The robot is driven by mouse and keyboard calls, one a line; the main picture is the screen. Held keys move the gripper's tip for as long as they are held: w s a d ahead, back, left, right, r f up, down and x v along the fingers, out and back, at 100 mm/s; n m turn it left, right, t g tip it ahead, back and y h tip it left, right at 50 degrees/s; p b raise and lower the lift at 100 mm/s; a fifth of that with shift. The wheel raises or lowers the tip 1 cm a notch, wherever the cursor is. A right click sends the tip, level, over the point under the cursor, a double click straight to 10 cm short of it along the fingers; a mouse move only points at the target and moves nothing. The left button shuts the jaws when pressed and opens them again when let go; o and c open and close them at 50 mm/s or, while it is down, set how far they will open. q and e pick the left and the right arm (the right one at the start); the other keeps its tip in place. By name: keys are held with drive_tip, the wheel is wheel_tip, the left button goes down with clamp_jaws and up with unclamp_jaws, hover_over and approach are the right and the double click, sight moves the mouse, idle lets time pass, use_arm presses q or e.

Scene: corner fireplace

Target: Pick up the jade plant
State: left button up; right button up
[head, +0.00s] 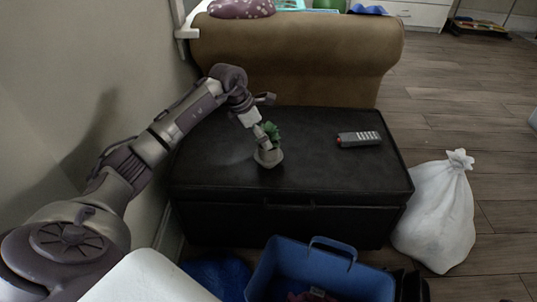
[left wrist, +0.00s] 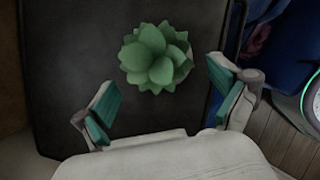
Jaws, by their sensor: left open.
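The jade plant (head: 271,147) is a small green succulent in a pale grey pot, standing upright on a black chest (head: 225,158). In the left wrist view the plant (left wrist: 156,60) is seen from above, and its leaves hide most of the pot. My left gripper (head: 264,135) is right at the plant in the head view. In the left wrist view the open left gripper (left wrist: 162,92) has its teal-padded fingers spread wide, one on each side below the plant, with nothing between the pads. My right gripper is not in view.
A brown sofa arm (head: 300,50) rises behind the chest. A blue bin (head: 322,268) stands in front, and a white tied bag (head: 436,212) sits to the right. A wall is at left.

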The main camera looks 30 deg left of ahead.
sight(268, 159)
use_arm(q)
drive_tip(key=b+x, duration=0.1)
drive_tip(key=x, duration=0.3)
drive_tip(key=shift+d+f+b, duration=0.1)
drive_tip(key=shift+f+b, duration=0.1)
drive_tip(key=shift+b, duration=0.1)
drive_tip(key=shift+r, duration=0.1)
drive_tip(key=shift+c, duration=0.3)
drive_tip(key=shift+s, duration=0.1)
drive_tip(key=c, duration=1.4)
drive_tip(key=shift+r, duration=0.1)
